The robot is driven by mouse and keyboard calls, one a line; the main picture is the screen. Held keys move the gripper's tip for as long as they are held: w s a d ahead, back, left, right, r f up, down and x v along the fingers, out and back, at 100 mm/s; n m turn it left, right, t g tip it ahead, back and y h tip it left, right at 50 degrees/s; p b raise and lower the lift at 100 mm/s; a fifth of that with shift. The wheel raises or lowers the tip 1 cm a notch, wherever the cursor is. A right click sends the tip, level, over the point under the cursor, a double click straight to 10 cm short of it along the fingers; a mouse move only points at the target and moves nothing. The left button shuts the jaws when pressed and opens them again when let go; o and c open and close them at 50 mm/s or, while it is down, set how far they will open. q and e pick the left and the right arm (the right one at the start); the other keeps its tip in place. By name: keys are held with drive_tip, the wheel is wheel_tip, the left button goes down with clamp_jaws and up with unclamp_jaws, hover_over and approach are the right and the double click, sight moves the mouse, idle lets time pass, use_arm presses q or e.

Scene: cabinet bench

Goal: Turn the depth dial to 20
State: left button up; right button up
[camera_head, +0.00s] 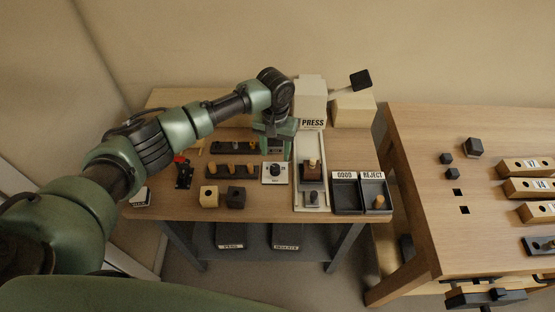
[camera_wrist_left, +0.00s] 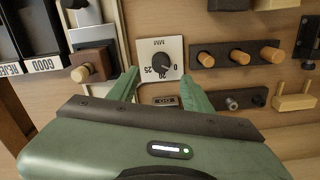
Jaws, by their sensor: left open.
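The depth dial is a white square plate with a round black knob (camera_head: 275,170), near the middle of the left bench. In the left wrist view the dial (camera_wrist_left: 161,58) shows the letters MM and the numbers 0, 20 and 25 around the knob. Where its pointer stands is too small to tell surely. My left gripper (camera_head: 280,152) is just behind the dial in the head view. In the left wrist view its two green fingers (camera_wrist_left: 158,86) are spread apart and empty, with the knob beyond their tips, apart from them. My right gripper is not seen.
A rail with a wooden-knobbed slider (camera_head: 312,165) stands right of the dial, then the GOOD and REJECT bins (camera_head: 346,196). A row of wooden pegs (camera_head: 232,171) is left. The PRESS block (camera_head: 311,98) stands behind. Another bench (camera_head: 420,190) is at right.

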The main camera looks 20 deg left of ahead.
sight(275, 167)
use_arm(q)
drive_tip(key=shift+w+a+f, duration=0.1)
drive_tip(key=shift+w+f, duration=0.05)
drive_tip(key=shift+f, duration=0.25)
drive_tip(key=f, duration=0.4)
drive_tip(key=f+p, duration=0.1)
drive_tip(key=shift+s+f, duration=0.3)
drive_tip(key=shift+f, duration=0.1)
drive_tip(key=shift+w+f, duration=0.1)
drive_tip(key=shift+f, duration=0.35)
clamp_jaws()
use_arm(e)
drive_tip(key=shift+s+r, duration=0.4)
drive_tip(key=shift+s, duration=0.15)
